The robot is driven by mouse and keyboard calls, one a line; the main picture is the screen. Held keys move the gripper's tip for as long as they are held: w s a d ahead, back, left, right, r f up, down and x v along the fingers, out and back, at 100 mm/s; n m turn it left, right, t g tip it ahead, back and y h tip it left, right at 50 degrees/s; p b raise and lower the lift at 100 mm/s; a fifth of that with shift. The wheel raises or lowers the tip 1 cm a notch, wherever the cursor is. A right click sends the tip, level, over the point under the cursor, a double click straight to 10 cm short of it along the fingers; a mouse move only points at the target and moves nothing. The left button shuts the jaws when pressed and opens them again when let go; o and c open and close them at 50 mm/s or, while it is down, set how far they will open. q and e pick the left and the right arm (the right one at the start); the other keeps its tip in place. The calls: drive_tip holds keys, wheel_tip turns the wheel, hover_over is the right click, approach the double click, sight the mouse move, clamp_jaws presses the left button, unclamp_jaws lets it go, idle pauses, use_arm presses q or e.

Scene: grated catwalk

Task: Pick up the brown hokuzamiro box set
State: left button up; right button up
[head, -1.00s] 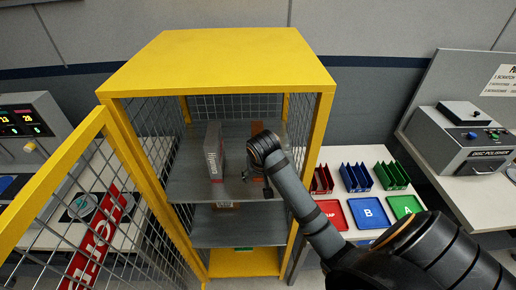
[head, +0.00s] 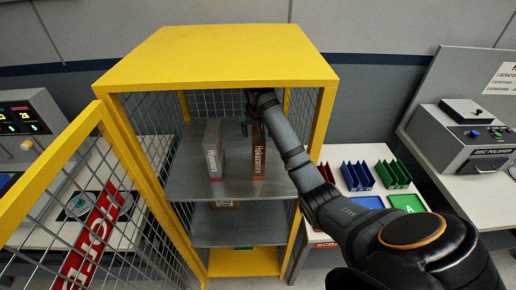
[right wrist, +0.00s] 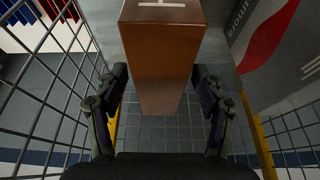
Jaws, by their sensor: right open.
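The brown Hokuzamiro box set (head: 259,155) stands upright on the upper shelf of the yellow cage cabinet, toward its right side. My right arm reaches into the cabinet from the right. In the head view the right gripper is at the box's upper rear and mostly hidden. In the right wrist view my right gripper (right wrist: 160,108) is open, with one finger on each side of the brown box (right wrist: 165,50). Gaps show between the fingers and the box. My left gripper is out of view.
A grey-white box (head: 213,150) stands left of the brown one on the same shelf (head: 235,188). Another item (head: 227,204) is partly visible on the lower shelf. The mesh door (head: 85,190) is open at left. Mesh walls and yellow posts (head: 320,130) enclose the shelves.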

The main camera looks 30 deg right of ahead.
drive_tip(key=p+x, duration=0.2)
drive_tip(key=x, duration=0.3)
idle(0.3)
drive_tip(key=shift+f, duration=0.3)
idle(0.3)
drive_tip(key=shift+w, duration=0.1)
clamp_jaws()
